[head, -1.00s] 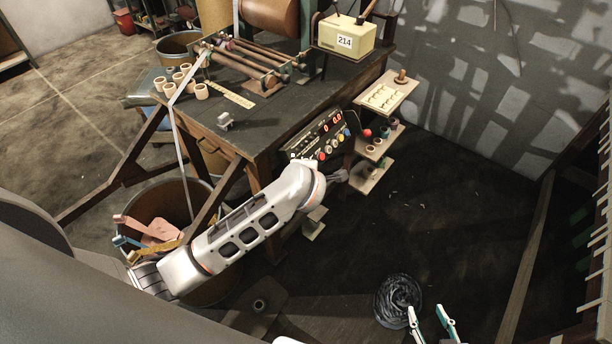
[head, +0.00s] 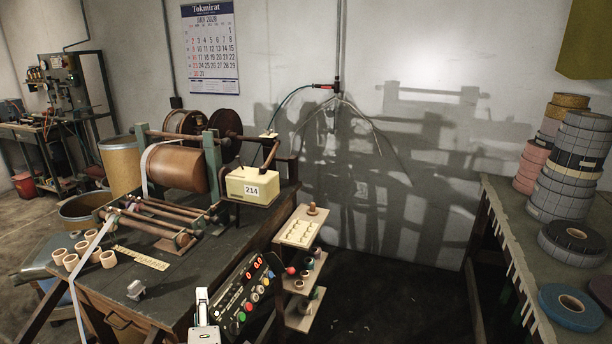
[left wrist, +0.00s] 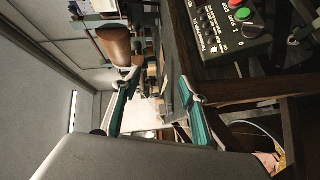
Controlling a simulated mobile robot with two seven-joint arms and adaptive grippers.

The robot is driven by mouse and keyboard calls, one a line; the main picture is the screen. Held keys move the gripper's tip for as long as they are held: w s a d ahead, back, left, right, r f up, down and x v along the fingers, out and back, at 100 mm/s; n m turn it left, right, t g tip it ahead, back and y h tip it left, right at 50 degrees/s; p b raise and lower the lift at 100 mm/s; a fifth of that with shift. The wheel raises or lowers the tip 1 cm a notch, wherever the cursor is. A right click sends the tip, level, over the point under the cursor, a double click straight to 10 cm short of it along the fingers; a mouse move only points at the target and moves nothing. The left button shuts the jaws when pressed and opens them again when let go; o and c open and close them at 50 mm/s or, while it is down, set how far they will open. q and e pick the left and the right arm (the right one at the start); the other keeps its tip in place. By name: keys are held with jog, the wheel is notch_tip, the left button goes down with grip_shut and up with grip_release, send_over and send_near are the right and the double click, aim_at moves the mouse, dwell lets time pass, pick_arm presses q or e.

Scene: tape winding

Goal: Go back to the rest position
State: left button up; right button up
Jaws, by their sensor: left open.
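My left gripper (left wrist: 160,88) shows in the left wrist view with its two teal fingers spread apart and nothing between them. Beyond the fingers, that view shows the machine's brown roller and part of the control panel (left wrist: 232,22). In the head view, a white part of my arm shows at the bottom edge beside the control panel (head: 245,295); no gripper fingers can be made out there. My right gripper is in neither current view.
The dark winding bench (head: 175,290) carries a brown roller (head: 180,167), a yellow box (head: 252,186) and several small rings. A small tiered stand (head: 299,230) is beside it. A table (head: 505,215) with stacked tape rolls (head: 571,165) is at right. Dark floor lies between.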

pick_arm(q)
jog(key=s+d+m+t+h, duration=0.4)
jog(key=s+d+m+h, duration=0.45)
jog(key=m, duration=0.55)
jog(key=s+a+f+m+g, duration=0.1)
jog(key=s+f+m+g, duration=0.3)
jog(key=s+f, duration=0.3)
jog(key=s+a+f+m+g, duration=0.2)
jog(key=s+f+m+g, duration=0.2)
jog(key=f, duration=0.9)
jog(key=s+m, duration=0.2)
jog(key=s, duration=0.2)
jog(key=shift+s+a+f+g, duration=0.15)
jog(key=shift+s+f+g, duration=0.05)
jog(key=shift+s+g, duration=0.1)
